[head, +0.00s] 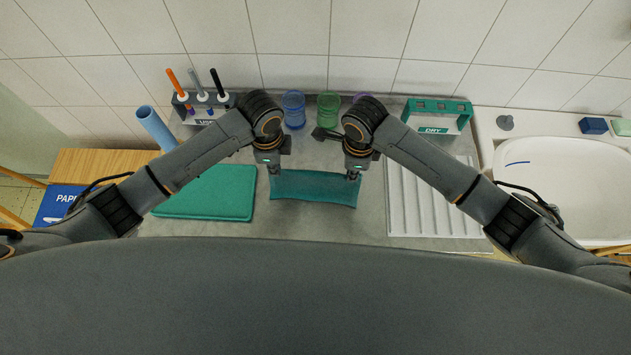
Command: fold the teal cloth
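The teal cloth (315,190) lies on the grey counter at the middle of the head view. It shows as a wide, short strip, slightly wavy along its edges. My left gripper (274,184) is over the cloth's far left corner, pointing down. My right gripper (353,177) is over its far right corner, also pointing down. Both sets of fingertips are at or very near the cloth. They are small and dark from this angle, so I cannot tell whether they pinch it.
A green mat (207,196) lies left of the cloth; a white ribbed drainboard (420,205) and sink (570,190) are to the right. Behind stand a brush rack (207,112), blue cup (293,110), green cup (328,110) and green DRY rack (438,117). A blue cylinder (154,127) stands at left.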

